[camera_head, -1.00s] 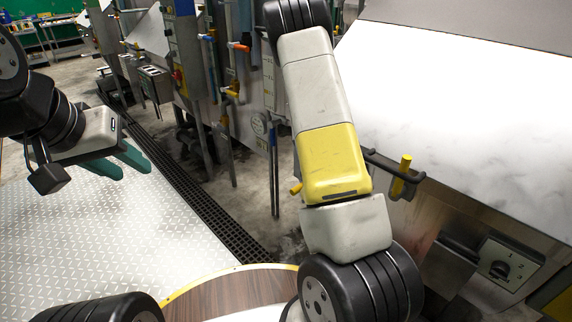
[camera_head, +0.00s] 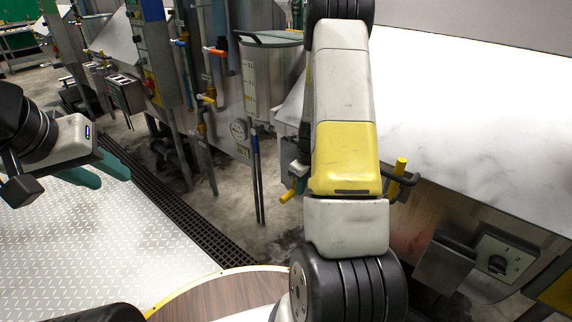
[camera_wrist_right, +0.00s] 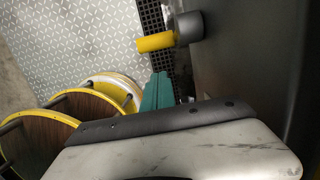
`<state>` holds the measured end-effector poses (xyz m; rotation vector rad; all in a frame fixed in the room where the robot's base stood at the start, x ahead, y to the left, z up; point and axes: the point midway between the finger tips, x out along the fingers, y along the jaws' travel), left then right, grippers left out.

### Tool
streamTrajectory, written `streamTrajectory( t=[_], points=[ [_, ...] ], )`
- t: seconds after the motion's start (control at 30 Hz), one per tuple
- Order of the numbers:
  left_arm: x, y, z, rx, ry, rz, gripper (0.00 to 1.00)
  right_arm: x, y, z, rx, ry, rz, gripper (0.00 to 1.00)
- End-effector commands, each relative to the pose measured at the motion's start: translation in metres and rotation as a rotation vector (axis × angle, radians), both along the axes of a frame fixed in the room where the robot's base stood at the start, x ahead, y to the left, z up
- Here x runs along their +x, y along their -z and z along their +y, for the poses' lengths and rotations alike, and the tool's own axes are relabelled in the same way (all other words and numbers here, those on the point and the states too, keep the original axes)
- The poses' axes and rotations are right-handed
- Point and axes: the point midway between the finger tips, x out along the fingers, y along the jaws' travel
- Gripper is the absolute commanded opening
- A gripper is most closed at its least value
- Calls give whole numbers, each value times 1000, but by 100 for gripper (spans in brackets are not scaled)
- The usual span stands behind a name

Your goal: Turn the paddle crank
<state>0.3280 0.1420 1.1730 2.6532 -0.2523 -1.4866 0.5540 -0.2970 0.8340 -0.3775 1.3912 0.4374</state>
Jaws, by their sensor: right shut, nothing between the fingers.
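A yellow crank handle (camera_head: 400,166) stands on a dark bent bar on the steel machine, just right of my right forearm in the head view. Another yellow grip (camera_head: 287,196) shows left of the forearm; whether both belong to one crank is hidden. In the right wrist view a yellow handle (camera_wrist_right: 155,42) sticks out from a grey round end. My right gripper (camera_wrist_right: 156,92) is shut and empty, its teal fingers below and apart from that handle in the picture. In the head view my forearm mostly hides it. My left gripper (camera_head: 95,173) is open and empty over the plate floor.
The steel machine with a white sloping top (camera_head: 470,120) fills the right side. A switch box (camera_head: 497,258) is on its front. A round wooden-topped drum (camera_head: 225,295) with a yellow rim stands at the bottom. Pipes and a floor grate (camera_head: 180,215) lie further left.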

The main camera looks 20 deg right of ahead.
Motion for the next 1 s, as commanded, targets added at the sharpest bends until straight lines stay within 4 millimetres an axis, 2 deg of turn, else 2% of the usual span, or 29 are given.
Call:
streamTrajectory(
  t=[0.07,0.3,1.0],
  points=[
    [0,0,0,0,0,0,36,1,18,1,1,1,4,0],
    [0,0,0,0,0,0,36,25,35,15,0,-3,0,0],
    [0,0,0,0,0,0,36,36,45,22,-1,-2,2,0]
  ],
)
